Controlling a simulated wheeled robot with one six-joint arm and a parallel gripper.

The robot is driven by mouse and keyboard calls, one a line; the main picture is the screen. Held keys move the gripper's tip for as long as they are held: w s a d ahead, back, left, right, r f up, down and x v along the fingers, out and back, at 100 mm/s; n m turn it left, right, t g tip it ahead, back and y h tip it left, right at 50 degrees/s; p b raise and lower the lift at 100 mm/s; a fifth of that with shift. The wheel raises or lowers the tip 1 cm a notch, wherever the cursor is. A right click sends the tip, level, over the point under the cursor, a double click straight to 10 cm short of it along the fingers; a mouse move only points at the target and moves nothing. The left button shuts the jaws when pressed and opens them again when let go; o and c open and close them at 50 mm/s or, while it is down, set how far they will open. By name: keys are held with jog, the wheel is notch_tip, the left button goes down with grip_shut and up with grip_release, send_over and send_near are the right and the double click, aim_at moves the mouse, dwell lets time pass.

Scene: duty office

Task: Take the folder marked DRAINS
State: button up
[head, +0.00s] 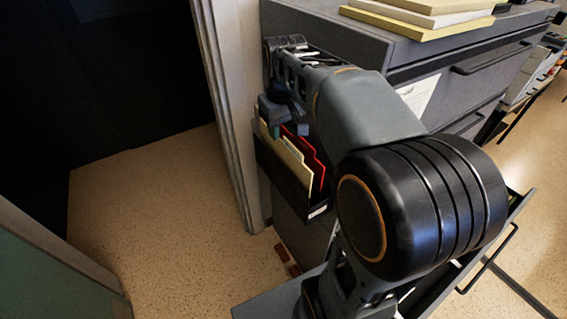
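A dark wall pocket (289,187) hangs on the side of the grey cabinet and holds upright folders. A cream folder (287,152) stands at its left and a red folder (315,165) stands behind it to the right. A small bit of green shows by the fingers. I cannot read any marking, so I cannot tell which folder is DRAINS. My gripper (284,120) is just above the pocket, close to the folders' top edges. My arm hides part of the pocket, and whether the fingers are apart or touch a folder is unclear.
The grey cabinet (335,35) has several folders (425,14) stacked on top. A lower drawer (505,225) stands open at the right. A door frame (222,95) is close to the left of the pocket. Reddish items (287,258) lie low beneath the pocket. The speckled floor (160,200) at left is clear.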

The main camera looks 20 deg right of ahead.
aim_at(288, 140)
jog(key=w+d+r+g, duration=0.1)
jog(key=w+d+r, duration=0.1)
jog(key=w+d, duration=0.2)
jog(key=f, duration=1.3)
jog(key=shift+w+a, duration=0.1)
jog(key=shift+w, duration=0.2)
jog(key=shift+c, duration=0.3)
grip_shut()
